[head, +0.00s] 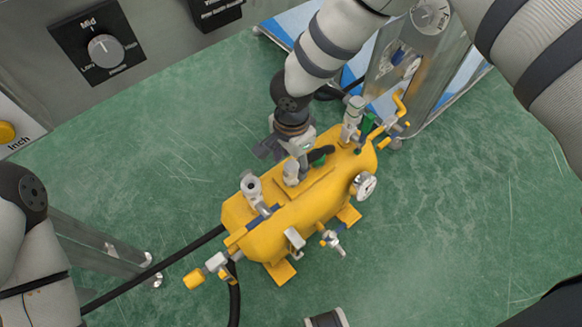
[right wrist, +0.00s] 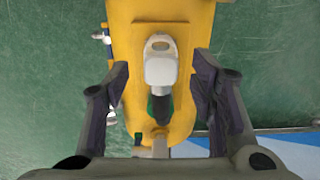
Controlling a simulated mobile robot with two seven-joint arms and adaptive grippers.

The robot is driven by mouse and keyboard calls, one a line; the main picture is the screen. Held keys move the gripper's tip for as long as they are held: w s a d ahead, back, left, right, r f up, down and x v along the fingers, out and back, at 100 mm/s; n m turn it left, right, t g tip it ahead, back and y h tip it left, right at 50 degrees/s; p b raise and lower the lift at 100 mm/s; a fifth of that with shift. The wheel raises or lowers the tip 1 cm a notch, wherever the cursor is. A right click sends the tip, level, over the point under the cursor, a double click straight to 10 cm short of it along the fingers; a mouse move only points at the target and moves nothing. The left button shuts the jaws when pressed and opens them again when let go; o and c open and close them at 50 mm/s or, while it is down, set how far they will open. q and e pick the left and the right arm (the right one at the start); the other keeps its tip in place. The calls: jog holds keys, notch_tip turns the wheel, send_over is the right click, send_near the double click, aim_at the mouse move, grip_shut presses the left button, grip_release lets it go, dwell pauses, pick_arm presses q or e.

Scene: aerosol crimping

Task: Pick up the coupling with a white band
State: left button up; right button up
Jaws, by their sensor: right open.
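A yellow tank (head: 320,205) stands on the green floor with several metal fittings on it. A pale grey fitting (right wrist: 160,62) with a dark green and black part beside it sits on the tank; it also shows in the head view (head: 291,174). I cannot make out a white band on it. My right gripper (right wrist: 160,82) is open above the tank, one finger on each side of this fitting, with gaps; it also shows in the head view (head: 286,148). At the bottom edge, a cut-off dark piece with a white band (head: 328,318) shows; I cannot tell what it is. My left gripper is out of view.
A metal frame on a blue and white base (head: 290,25) stands behind the tank. A grey panel with a "Mid" dial (head: 104,49) is at upper left. A black hose (head: 150,270) runs left from the tank. Green floor is clear at right.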

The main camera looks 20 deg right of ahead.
notch_tip(320, 180, down, 3)
jog(key=shift+r, duration=0.15)
grip_shut()
jog(key=shift+r, duration=0.1)
